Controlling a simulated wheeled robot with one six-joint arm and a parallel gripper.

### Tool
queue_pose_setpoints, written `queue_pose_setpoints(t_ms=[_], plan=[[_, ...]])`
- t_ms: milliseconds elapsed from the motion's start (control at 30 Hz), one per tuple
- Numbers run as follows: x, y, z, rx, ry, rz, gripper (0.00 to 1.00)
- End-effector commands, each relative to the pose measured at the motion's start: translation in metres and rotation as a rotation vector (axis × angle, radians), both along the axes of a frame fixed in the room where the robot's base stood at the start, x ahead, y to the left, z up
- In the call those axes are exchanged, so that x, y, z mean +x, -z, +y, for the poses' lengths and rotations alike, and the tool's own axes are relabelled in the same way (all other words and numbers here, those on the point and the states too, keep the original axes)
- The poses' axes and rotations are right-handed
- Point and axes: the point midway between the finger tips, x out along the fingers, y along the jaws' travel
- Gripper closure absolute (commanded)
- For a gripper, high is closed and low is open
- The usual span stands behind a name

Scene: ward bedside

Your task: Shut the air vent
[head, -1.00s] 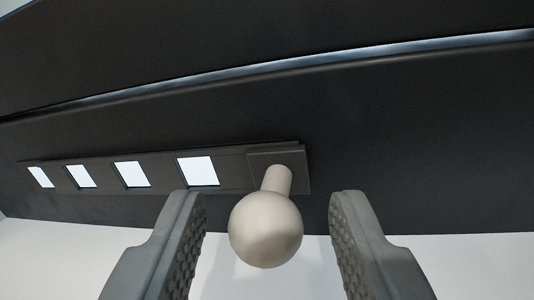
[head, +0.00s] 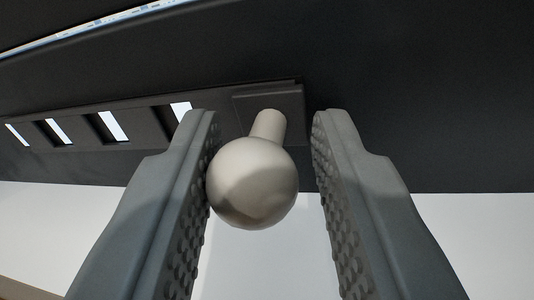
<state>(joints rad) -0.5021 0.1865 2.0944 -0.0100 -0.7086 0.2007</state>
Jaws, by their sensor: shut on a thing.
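The air vent is a dark strip (head: 82,127) under a dark overhead panel, with several slots that show part bright and part dark. At its right end is a square plate (head: 290,104) with a cream ball knob (head: 252,184) on a short stem. My gripper (head: 264,125) has its two ridged fingers on either side of the knob and is shut on it. The left finger meets the ball's left side. A gap shows between the ball and the right finger in this view. The left finger hides a little of the strip's right part.
The dark panel (head: 420,90) spreads above and to the right, with a bright light strip (head: 110,25) at upper left. A pale wall (head: 450,230) lies below. A tan edge (head: 25,290) shows at the bottom left corner.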

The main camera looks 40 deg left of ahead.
Motion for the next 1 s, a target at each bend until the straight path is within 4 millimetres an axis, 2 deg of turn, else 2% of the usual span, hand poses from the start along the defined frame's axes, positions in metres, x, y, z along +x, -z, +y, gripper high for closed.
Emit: queue_pose_setpoints(t_ms=[167,433,467,500,533,867,1000], plan=[[-0.006,-0.001,0.019,0.001,-0.004,-0.002,1.00],[-0.007,-0.002,0.021,0.001,-0.004,-0.004,1.00],[-0.007,-0.002,0.022,0.001,-0.005,-0.004,0.69],[-0.007,-0.002,0.022,0.001,-0.005,-0.004,0.61],[-0.007,-0.002,0.022,0.001,-0.005,-0.004,0.58],[-0.008,-0.001,0.020,0.000,-0.004,-0.002,0.58],[-0.016,-0.001,0.016,0.001,-0.004,-0.002,0.58]])
